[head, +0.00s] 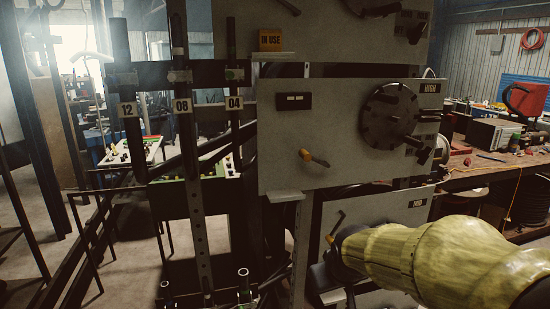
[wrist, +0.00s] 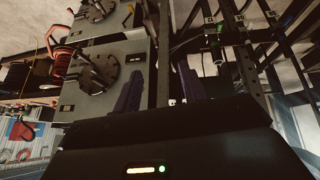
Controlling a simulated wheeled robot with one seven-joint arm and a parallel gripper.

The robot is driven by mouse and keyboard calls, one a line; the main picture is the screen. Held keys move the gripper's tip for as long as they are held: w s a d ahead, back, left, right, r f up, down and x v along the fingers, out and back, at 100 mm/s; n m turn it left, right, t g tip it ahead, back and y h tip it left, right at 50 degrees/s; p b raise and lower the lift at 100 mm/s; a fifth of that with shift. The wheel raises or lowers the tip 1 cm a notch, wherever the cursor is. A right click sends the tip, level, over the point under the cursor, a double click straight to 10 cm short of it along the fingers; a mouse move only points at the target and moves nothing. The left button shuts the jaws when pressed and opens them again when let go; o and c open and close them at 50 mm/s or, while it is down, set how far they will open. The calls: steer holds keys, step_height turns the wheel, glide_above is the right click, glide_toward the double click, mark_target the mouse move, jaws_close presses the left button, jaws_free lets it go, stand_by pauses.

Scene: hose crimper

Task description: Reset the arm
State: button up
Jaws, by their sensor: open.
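My arm, in a yellow-green sleeve (head: 440,258), reaches in from the lower right of the head view, in front of the lowest grey panel. Its dark far end overlaps that panel, and the fingers cannot be made out there. In the wrist view my gripper (wrist: 160,92) shows two dark fingers set wide apart, with nothing held between them. The hose crimper's grey middle panel (head: 300,125) has a dark round plate (head: 391,114) and an orange-tipped lever (head: 313,157). The lower panel (head: 375,211) is partly hidden by my arm.
A rack with upright dark hoses and tags 12 (head: 128,109), 08 (head: 182,105) and 04 (head: 234,103) stands left of the panels. A cluttered wooden workbench (head: 480,180) is at the right.

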steer(key=s+d+f+m+g+b, duration=0.1)
steer(key=s+d+f+m+g, duration=0.2)
steer(key=s+f, duration=0.8)
step_height(320, 180, down, 2)
steer(key=shift+s+d+f+g, duration=0.1)
steer(key=shift+s+d+g, duration=0.05)
steer(key=shift+s+g, duration=0.15)
